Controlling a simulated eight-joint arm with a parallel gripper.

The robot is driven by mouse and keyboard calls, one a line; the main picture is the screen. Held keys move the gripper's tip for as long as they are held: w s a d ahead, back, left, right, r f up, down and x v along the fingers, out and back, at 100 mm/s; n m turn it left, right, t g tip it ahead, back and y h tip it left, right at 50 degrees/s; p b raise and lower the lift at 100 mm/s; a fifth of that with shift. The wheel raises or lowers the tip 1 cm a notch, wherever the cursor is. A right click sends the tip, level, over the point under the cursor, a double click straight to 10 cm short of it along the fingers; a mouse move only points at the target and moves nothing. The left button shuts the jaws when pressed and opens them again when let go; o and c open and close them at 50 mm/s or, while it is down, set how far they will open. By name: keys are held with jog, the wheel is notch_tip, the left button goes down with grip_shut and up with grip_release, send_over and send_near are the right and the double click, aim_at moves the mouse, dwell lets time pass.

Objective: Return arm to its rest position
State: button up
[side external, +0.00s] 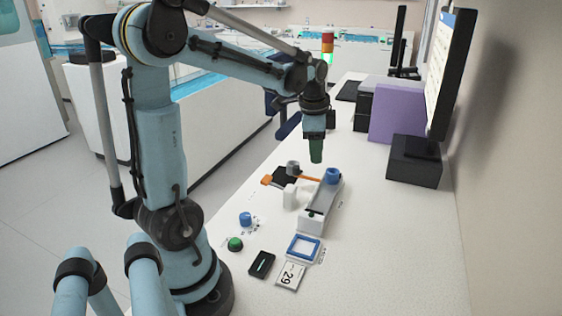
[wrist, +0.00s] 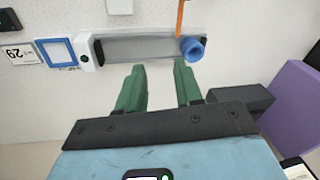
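My gripper (side external: 316,151) hangs above the bench, pointing down, a little above the far part of the track. In the wrist view its two green fingers (wrist: 160,88) are spread apart with nothing between them, so it is open and empty. An orange bar (wrist: 180,18) runs up to the track beside the blue piece.
A purple box (side external: 396,111) and a monitor (side external: 452,75) stand at the back right. The bench's right side is clear.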

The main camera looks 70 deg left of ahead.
jog(key=s+d+n+t, duration=0.2)
jog(key=s+d+n, duration=0.1)
jog(key=d, duration=0.6)
jog(key=s+d+n+t+h, duration=0.1)
jog(key=s+d+n+t, duration=0.1)
jog(key=d, duration=0.7)
jog(key=shift+s+d+r+n+t, duration=0.2)
jog(key=shift+s+n+t, duration=0.2)
jog(key=shift+n+t, duration=0.35)
